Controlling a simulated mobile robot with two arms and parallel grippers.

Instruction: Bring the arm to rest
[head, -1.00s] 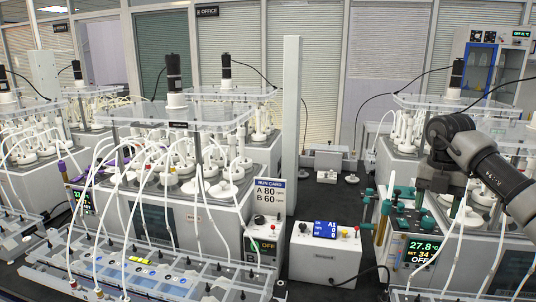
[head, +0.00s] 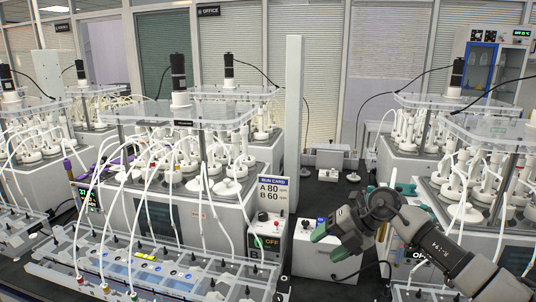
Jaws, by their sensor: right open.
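My right arm comes in from the lower right. Its dark gripper (head: 330,243) has green fingertips that point left and are apart, with nothing seen between them. From this one view I cannot tell how far apart the gripper and the box are. My left gripper is not in view.
The run card (head: 272,190) reads A 80, B 60, above a box whose display shows OFF (head: 268,243). Reactor units with tubes stand left and right. A tall white post (head: 292,110) rises behind. Dark bench (head: 320,190) is free behind the control box.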

